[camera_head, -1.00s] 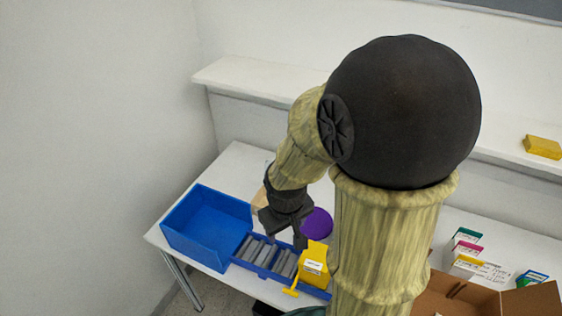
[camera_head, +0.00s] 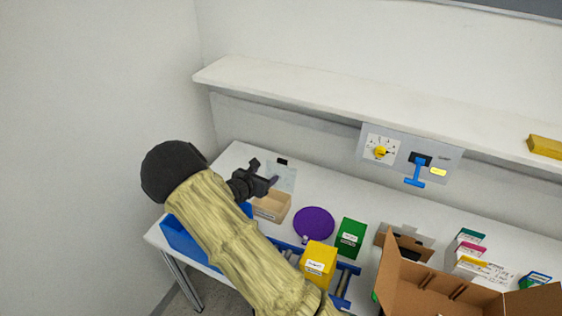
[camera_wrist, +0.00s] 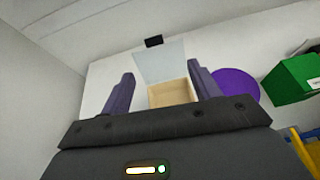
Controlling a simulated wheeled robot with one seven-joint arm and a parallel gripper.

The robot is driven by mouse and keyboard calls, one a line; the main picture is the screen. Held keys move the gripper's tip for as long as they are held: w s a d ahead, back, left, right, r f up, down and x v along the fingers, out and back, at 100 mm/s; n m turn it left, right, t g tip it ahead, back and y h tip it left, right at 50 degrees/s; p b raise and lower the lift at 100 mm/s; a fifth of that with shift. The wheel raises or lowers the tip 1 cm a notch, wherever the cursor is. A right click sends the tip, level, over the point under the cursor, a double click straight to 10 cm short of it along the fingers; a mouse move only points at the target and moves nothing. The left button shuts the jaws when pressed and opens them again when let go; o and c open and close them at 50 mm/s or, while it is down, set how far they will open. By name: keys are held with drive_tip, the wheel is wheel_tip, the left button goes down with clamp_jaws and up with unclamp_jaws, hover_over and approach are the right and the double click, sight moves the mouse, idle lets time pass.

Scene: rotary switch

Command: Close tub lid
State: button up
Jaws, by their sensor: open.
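The tub (camera_head: 271,207) is a small tan open box on the table, left of the purple disc. Its lid (camera_head: 282,176) is a pale, see-through panel that stands open at the tub's far side, with a small black piece at its top edge. In the wrist view the tub (camera_wrist: 170,94) and the raised lid (camera_wrist: 160,62) show between my fingers, farther off. My gripper (camera_head: 265,174) is open and empty, above and a little left of the tub. My fingers (camera_wrist: 162,90) are apart in the wrist view and seem to touch nothing.
A purple disc (camera_head: 314,223), a green box (camera_head: 350,238) and a yellow box (camera_head: 318,263) stand right of the tub. A blue bin (camera_head: 184,243) is partly behind my arm. A shelf (camera_head: 330,98) and a switch panel (camera_head: 408,154) are at the back. A cardboard box (camera_head: 430,290) is front right.

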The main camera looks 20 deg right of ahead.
drive_tip(key=shift+w+a+n+t, duration=0.3)
drive_tip(key=shift+w+n, duration=0.15)
drive_tip(key=shift+n, duration=0.05)
drive_tip(key=p, duration=0.6)
approach(282, 160)
drive_tip(key=x, duration=0.9)
drive_tip(key=shift+w+d, duration=0.2)
clamp_jaws()
drive_tip(key=shift+b, duration=0.3)
